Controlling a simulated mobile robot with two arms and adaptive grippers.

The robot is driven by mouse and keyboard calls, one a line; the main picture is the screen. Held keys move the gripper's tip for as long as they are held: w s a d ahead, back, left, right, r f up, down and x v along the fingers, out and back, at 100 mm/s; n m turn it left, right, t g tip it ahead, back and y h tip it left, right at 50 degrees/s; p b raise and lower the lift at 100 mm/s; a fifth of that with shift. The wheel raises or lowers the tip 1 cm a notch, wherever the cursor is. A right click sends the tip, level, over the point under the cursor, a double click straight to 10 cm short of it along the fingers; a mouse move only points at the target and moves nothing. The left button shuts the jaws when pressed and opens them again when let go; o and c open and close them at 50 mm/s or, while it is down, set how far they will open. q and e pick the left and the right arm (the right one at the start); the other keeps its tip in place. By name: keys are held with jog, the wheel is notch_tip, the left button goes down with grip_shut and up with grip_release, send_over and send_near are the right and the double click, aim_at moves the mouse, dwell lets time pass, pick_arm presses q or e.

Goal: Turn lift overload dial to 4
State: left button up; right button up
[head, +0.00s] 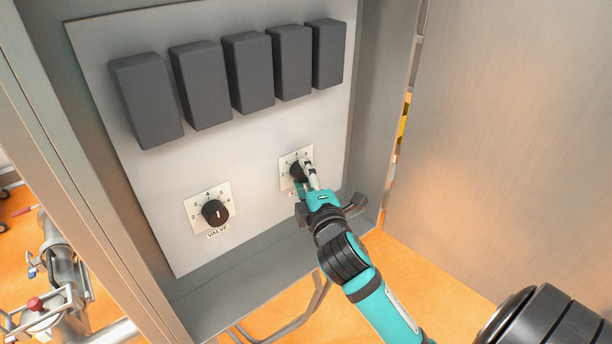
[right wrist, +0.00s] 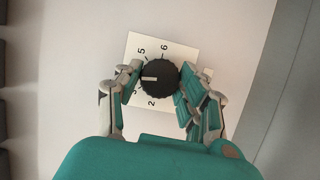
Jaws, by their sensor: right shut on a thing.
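A black round dial (head: 297,172) on a white numbered plate sits at the lower right of the cabinet panel; its name label is hidden by my gripper. My right gripper (head: 306,173) is shut on this dial. In the right wrist view, the fingers (right wrist: 158,87) stand on both sides of the dial (right wrist: 160,77). Its white mark points left, between the 3 and the 5; the 4 is hidden behind the left finger. The numbers 2, 3, 5 and 6 show on the plate (right wrist: 178,50). My left gripper is not in view.
A second dial (head: 215,212), labelled VALVE, is to the left on the same panel (head: 150,190). Several dark grey blocks (head: 248,72) line the panel above. The cabinet's side walls and bottom ledge (head: 240,272) frame the panel. Pipework (head: 60,265) stands outside at the left.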

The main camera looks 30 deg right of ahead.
jog(key=shift+r+m, duration=0.1)
jog(key=shift+m, duration=0.5)
jog(key=shift+g, duration=0.3)
jog(key=o, duration=1.2)
jog(key=v, duration=0.7)
jog(key=shift+s, duration=0.25)
jog(key=shift+d, duration=0.1)
